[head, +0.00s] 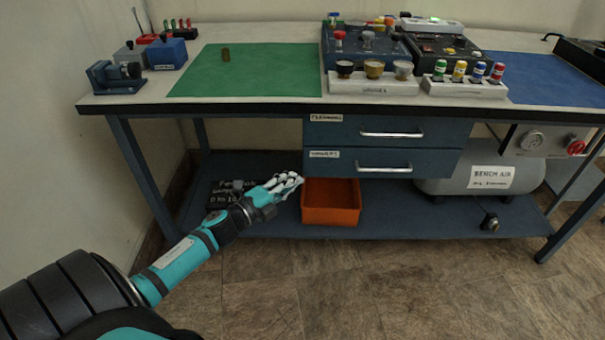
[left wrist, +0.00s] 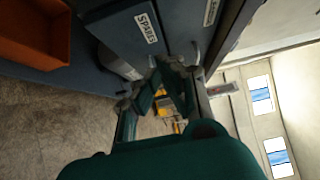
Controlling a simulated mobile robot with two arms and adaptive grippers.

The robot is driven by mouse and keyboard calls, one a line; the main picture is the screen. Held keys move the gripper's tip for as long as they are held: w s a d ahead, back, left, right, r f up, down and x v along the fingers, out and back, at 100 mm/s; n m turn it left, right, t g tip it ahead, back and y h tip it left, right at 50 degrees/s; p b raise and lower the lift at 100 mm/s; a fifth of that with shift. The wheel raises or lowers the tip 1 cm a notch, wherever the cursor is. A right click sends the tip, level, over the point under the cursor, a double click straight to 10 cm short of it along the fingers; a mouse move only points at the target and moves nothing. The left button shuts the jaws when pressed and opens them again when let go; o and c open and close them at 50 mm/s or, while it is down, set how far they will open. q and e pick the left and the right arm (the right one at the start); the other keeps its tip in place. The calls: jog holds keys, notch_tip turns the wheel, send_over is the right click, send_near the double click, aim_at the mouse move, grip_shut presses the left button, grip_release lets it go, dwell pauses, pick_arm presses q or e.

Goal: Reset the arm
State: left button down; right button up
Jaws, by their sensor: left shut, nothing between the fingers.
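My left arm comes in from the lower left in the head view, a teal and black arm stretched toward the bench's lower part. My left gripper (head: 290,182) is shut and empty, in front of the bench below the tabletop, just left of the orange bin. In the left wrist view the left gripper's fingers (left wrist: 172,80) come together with nothing held. My right gripper is in neither view.
A workbench with a green mat (head: 265,75), blue drawers (head: 385,145) and a lower shelf (head: 400,222) stands ahead. An orange bin (head: 331,214) and a grey air tank (head: 450,187) are on the shelf. The tiled floor (head: 350,290) in front is clear.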

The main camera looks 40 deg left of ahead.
pick_arm(q)
jog(key=shift+s+a, duration=0.1)
jog(key=shift+s, duration=0.35)
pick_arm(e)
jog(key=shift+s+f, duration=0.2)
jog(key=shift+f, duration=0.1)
